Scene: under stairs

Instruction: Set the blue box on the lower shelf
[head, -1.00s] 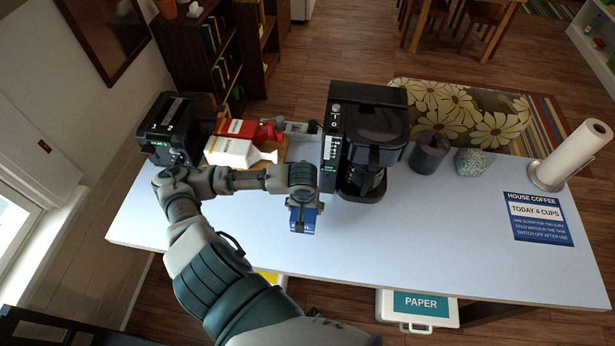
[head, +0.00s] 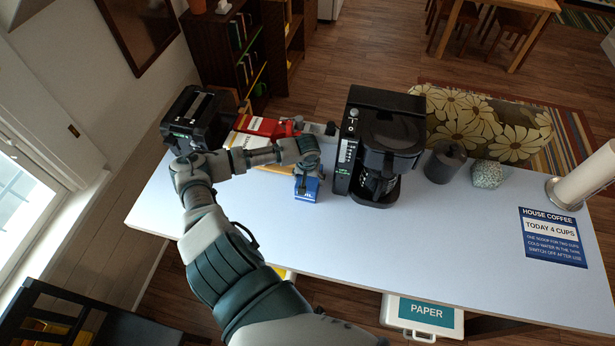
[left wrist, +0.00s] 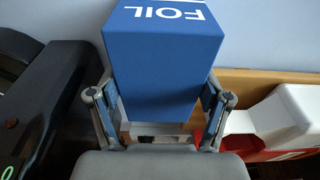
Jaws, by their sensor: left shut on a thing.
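The blue box (head: 308,188), a small carton, is on or just above the white table, left of the coffee maker; I cannot tell whether it touches the table. In the left wrist view the blue box (left wrist: 163,55) reads "FOIL" and sits between the two fingers of my left gripper (left wrist: 158,115), which is shut on it. In the head view my left gripper (head: 306,172) is above the box and partly hides it. My right gripper is not in view. No lower shelf can be made out for certain; a dark bookcase (head: 240,60) stands behind the table.
The coffee maker (head: 385,140) stands close to the right of the box. A toaster (head: 200,118) and a wooden tray (left wrist: 262,78) with red and white packages are to the left. A canister (head: 444,163) is further right. The table's front middle is clear.

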